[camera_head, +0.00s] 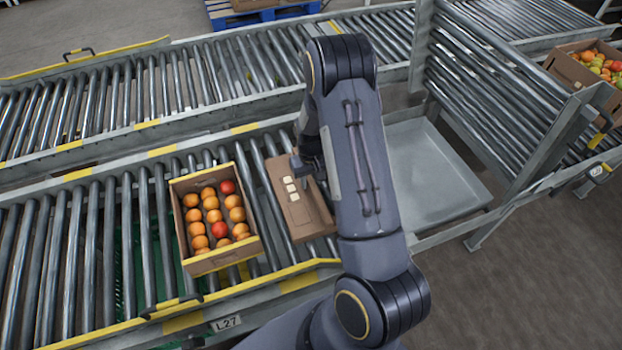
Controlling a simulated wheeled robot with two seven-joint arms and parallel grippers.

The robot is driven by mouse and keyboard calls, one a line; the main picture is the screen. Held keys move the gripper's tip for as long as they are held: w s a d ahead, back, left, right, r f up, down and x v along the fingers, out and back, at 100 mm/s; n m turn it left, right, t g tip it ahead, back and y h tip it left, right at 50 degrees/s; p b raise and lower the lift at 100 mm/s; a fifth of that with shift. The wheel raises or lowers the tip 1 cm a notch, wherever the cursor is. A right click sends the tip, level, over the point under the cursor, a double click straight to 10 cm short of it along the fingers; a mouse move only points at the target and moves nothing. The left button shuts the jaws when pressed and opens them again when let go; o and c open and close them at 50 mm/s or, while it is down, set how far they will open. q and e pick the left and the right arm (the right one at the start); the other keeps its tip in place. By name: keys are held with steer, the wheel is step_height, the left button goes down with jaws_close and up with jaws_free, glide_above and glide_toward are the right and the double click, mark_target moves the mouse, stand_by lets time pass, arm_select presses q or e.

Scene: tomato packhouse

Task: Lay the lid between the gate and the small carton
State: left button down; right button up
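A brown cardboard lid (305,221) with three pale squares lies on the rollers, just right of an open carton (203,266) filled with orange and red tomatoes. A narrow strip of rollers shows between them. My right gripper (307,176) is over the lid's upper right part, at or just above its surface. My forearm hides part of the gripper and the lid's right side, so the grip and any contact are unclear. A raised roller section (487,95), seemingly the gate, stands tilted up at the right. My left gripper is out of view.
A grey metal tray (428,175) fills the gap between the near conveyor and the raised rollers. Another tomato carton (572,68) stands at the far right. A second conveyor (150,92) runs behind. Rollers left of the near carton are clear.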

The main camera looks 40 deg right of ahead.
steer(key=shift+o, duration=0.7)
steer(key=shift+r, duration=0.1)
